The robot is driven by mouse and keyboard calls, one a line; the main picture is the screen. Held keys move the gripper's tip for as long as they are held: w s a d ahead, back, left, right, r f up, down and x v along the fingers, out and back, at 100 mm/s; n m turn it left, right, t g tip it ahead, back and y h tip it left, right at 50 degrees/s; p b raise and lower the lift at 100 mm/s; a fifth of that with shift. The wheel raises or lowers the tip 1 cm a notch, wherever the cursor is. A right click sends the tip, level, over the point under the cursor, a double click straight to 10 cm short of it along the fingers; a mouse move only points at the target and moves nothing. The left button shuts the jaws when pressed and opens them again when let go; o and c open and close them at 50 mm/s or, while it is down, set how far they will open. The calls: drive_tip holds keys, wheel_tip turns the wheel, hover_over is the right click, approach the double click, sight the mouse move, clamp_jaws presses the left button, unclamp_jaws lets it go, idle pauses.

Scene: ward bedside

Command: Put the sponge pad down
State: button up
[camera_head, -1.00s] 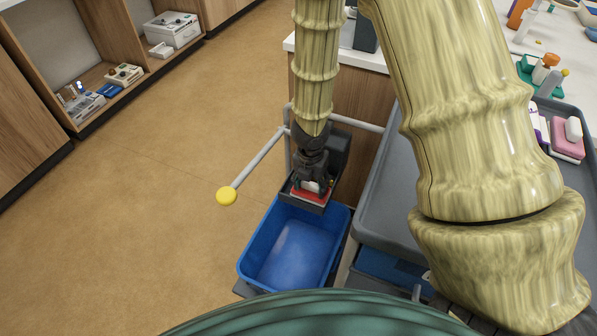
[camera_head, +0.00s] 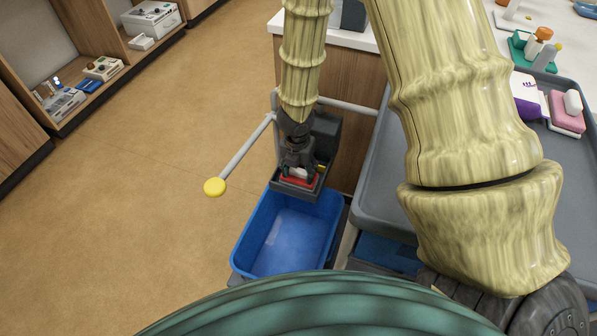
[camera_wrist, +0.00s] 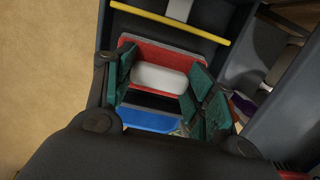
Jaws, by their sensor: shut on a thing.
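The sponge pad (camera_head: 298,181) is red with a white grip on top. It also shows in the wrist view, where its white grip (camera_wrist: 158,77) lies between teal finger pads. My gripper (camera_head: 299,170) is shut on the white grip. The pad is at a small dark grey tray (camera_head: 293,190) just behind the blue tub (camera_head: 248,246). In the wrist view the red part sits within the tray's outline. I cannot tell whether its underside touches the tray. The fingers hide part of the pad.
A rail with a yellow end knob (camera_head: 215,187) juts out left of the gripper. A yellow bar (camera_wrist: 170,20) crosses behind the pad. A grey trolley top (camera_head: 377,190) stands at right, bearing a pink pad (camera_head: 566,121) with a white grip. Floor at left is clear.

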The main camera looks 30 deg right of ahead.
sight(298, 179)
drive_tip(key=shift+r, duration=0.1)
drive_tip(key=o, duration=1)
drive_tip(key=r+p, duration=0.2)
drive_tip(key=r, duration=0.2)
drive_tip(key=r+p, duration=0.2)
drive_tip(key=r, duration=0.2)
drive_tip(key=s+a+r+p, duration=0.1)
drive_tip(key=r+p, duration=0.1)
drive_tip(key=r, duration=0.2)
drive_tip(key=shift+p, duration=0.35)
